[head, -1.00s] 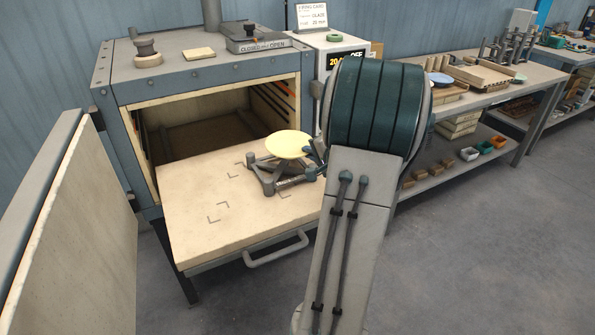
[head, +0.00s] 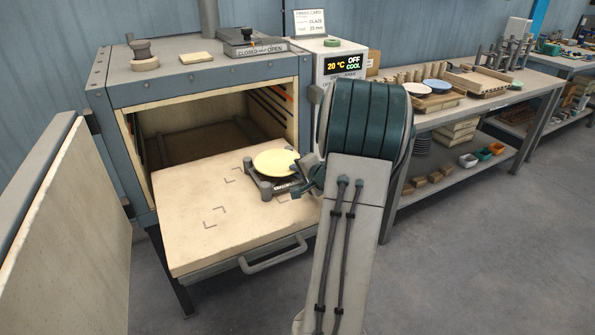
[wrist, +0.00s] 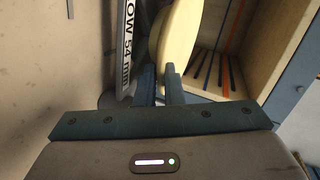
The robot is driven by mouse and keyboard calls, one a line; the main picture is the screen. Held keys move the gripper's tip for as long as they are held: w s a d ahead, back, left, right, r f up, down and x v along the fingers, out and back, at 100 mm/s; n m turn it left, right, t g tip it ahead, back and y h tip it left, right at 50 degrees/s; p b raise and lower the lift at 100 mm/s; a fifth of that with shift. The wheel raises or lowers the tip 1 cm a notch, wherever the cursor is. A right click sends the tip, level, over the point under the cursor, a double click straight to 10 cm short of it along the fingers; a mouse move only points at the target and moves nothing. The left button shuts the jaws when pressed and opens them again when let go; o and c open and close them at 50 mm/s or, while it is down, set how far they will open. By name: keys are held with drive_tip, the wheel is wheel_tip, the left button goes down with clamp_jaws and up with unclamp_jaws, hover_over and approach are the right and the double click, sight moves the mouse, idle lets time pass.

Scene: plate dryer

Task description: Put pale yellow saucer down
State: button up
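The pale yellow saucer (head: 275,161) is level, right over the low grey stand (head: 267,194) on the pulled-out kiln shelf. I cannot tell whether it touches the stand's posts. My gripper (head: 300,170) is at the saucer's right edge. In the wrist view, my gripper's two fingers (wrist: 161,83) are close together with the rim of the saucer (wrist: 178,35) between them. The stand also shows in the wrist view (wrist: 126,45), with its label reading "LOW 54 mm" beside the saucer. My arm hides part of the shelf's right side.
The cream shelf (head: 190,230) has corner marks and free room at left and front. The kiln (head: 120,85) is open behind it, its door (head: 45,220) swung out at left. A workbench (head: 460,112) with plates and racks stands at right.

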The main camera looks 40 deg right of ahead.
drive_tip(key=shift+o, duration=0.8)
